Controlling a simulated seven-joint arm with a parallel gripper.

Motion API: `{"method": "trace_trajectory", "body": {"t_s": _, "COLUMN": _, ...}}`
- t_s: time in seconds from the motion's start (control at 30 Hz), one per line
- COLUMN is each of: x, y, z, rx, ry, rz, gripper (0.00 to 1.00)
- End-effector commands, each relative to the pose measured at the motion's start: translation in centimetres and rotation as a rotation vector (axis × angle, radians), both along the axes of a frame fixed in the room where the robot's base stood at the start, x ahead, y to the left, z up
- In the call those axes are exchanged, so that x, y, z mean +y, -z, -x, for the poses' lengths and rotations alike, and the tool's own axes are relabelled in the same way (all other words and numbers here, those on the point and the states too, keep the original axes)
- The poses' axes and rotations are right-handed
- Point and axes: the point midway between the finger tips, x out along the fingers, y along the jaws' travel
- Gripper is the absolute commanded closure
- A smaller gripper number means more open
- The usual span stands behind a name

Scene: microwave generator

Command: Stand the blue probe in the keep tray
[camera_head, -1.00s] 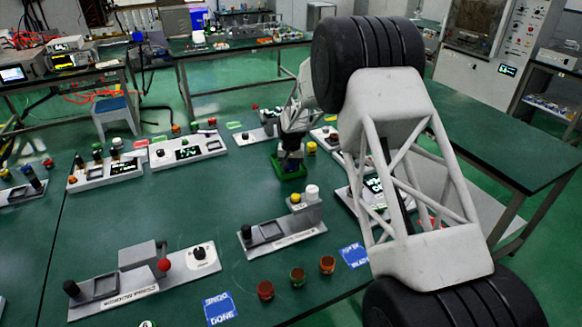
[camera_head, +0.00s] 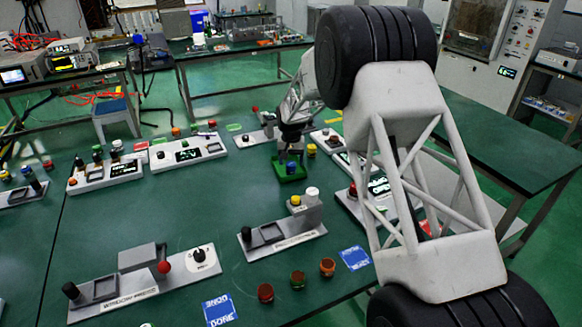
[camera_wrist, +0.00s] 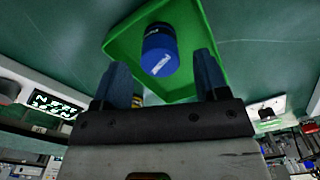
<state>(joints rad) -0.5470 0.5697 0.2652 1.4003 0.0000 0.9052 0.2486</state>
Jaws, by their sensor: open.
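The blue probe (camera_head: 291,168) is inside the green keep tray (camera_head: 287,179) at the middle of the table. In the wrist view the probe (camera_wrist: 159,52) looks upright, its blue end with white lettering facing the camera, inside the rim of the tray (camera_wrist: 121,41). My gripper (camera_head: 290,156) is just above the tray. In the wrist view my gripper (camera_wrist: 161,62) is open, a finger to each side of the probe's line, with visible gaps and nothing held. The probe's base is partly hidden.
A yellow-topped piece (camera_head: 311,150) stands close to the right of the tray. A control panel (camera_head: 188,151) is to the left, and a grey fixture with white and yellow knobs (camera_head: 283,238) is nearer. Bare table lies left of the tray.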

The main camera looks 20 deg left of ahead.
Motion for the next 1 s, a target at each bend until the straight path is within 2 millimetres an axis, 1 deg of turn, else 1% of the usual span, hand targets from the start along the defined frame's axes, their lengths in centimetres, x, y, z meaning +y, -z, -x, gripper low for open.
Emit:
{"method": "trace_trajectory", "body": {"t_s": 0.03, "x": 0.0, "y": -0.9, "z": 0.0, "rx": -0.001, "ry": 0.0, "rz": 0.0, "gripper": 0.33}}
{"method": "trace_trajectory", "body": {"t_s": 0.2, "x": 0.0, "y": -3.8, "z": 0.0, "rx": -0.002, "ry": 0.0, "rz": -0.002, "gripper": 0.33}}
{"method": "trace_trajectory", "body": {"t_s": 0.4, "x": 0.0, "y": -6.3, "z": 0.0, "rx": 0.0, "ry": 0.0, "rz": 0.0, "gripper": 0.33}}
{"method": "trace_trajectory", "body": {"t_s": 0.5, "x": 0.0, "y": -7.2, "z": 0.0, "rx": 0.0, "ry": 0.0, "rz": 0.0, "gripper": 0.33}}
{"method": "trace_trajectory", "body": {"t_s": 0.7, "x": 0.0, "y": -7.8, "z": 0.0, "rx": 0.001, "ry": 0.0, "rz": 0.0, "gripper": 0.33}}
{"method": "trace_trajectory", "body": {"t_s": 1.0, "x": 0.0, "y": -7.9, "z": 0.0, "rx": 0.001, "ry": 0.0, "rz": 0.0, "gripper": 0.33}}
